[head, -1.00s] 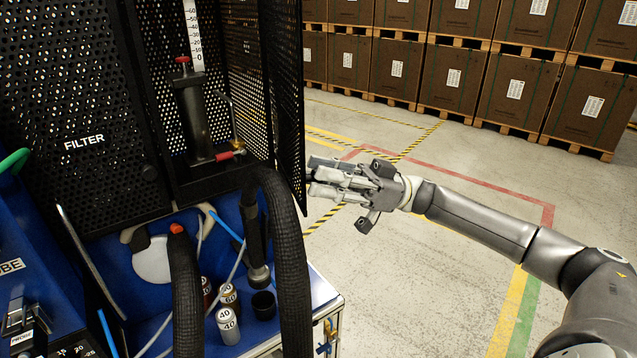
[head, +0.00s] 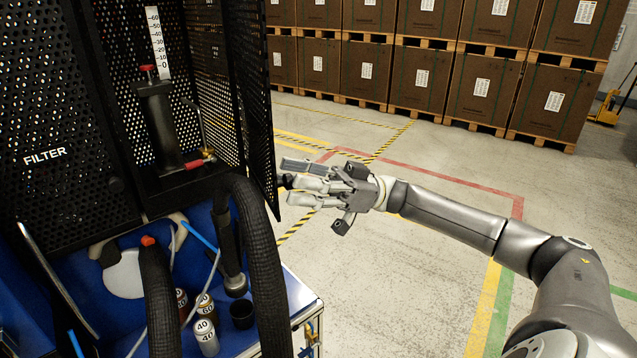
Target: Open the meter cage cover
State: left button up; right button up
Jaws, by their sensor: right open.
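The meter cage cover (head: 256,90) is a black perforated panel at the right side of the meter cage. It stands swung outward, and the cage front is open. Inside the cage are the dark meter cylinder (head: 160,125) with a red top and a white scale (head: 157,42). My right gripper (head: 285,182) is open, with its fingers pointing left at the lower part of the cover's outer edge. I cannot tell whether a finger touches the cover. Nothing shows between its fingers. My left gripper is not in view.
A black perforated filter panel (head: 45,120) stands left of the cage. Thick black hoses (head: 262,260) and several small cans (head: 205,335) are below it on the blue cart. Floor right of the cart is clear, with stacked boxes (head: 480,85) behind.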

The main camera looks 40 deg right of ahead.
jog(key=v, duration=1.1)
jog(key=shift+d, duration=0.2)
